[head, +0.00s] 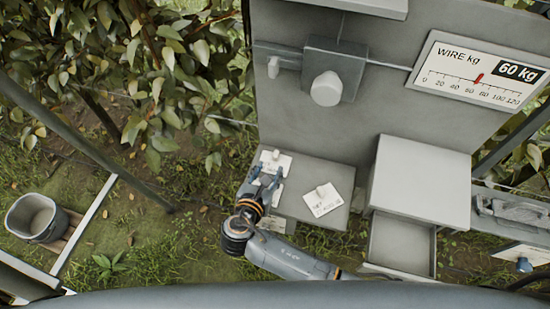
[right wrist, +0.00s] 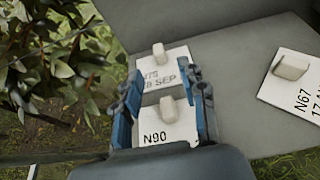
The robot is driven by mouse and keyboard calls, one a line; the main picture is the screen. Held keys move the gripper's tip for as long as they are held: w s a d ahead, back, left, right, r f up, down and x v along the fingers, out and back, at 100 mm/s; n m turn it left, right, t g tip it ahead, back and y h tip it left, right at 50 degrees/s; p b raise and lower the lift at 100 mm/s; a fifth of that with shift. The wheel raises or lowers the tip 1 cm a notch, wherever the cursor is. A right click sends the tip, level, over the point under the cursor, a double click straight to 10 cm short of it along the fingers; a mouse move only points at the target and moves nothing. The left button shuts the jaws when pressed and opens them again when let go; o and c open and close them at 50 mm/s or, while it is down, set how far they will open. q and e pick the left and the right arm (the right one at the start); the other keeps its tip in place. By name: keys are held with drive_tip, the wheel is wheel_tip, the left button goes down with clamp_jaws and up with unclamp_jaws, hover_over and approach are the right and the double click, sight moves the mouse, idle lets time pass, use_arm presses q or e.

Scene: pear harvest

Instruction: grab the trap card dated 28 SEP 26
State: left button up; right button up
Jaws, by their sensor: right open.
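My right gripper (head: 267,174) is open over the left part of a grey shelf (head: 338,178). In the right wrist view its blue fingers (right wrist: 166,82) stand on either side of two white cards with pale grip tabs. The far card (right wrist: 177,57) reads "SEP", with an 8 before it; its left edge is partly hidden by a finger, and no year shows. The nearer card (right wrist: 154,139) reads N90; its date is hidden by my gripper. A third card (head: 322,208) lies to the right and reads N67 and "17 A" in the wrist view (right wrist: 288,97). My left gripper is not in view.
A grey panel above the shelf carries a knob (head: 326,89) and a "WIRE kg" scale (head: 478,70) marked 60 kg. A grey box with an open compartment (head: 402,245) stands right of the shelf. Foliage (head: 160,60) is close on the left; a bucket (head: 36,218) stands at far left.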

sight(275, 158)
drive_tip(key=x, duration=0.2)
drive_tip(key=p+x, duration=0.1)
drive_tip(key=x, duration=0.2)
drive_tip(key=shift+w+d+r, duration=0.1)
drive_tip(key=shift+w+d, duration=0.05)
drive_tip(key=shift+w, duration=0.5)
drive_tip(key=shift+s, duration=0.1)
drive_tip(key=shift+c, duration=0.6)
drive_tip(key=c, duration=0.7)
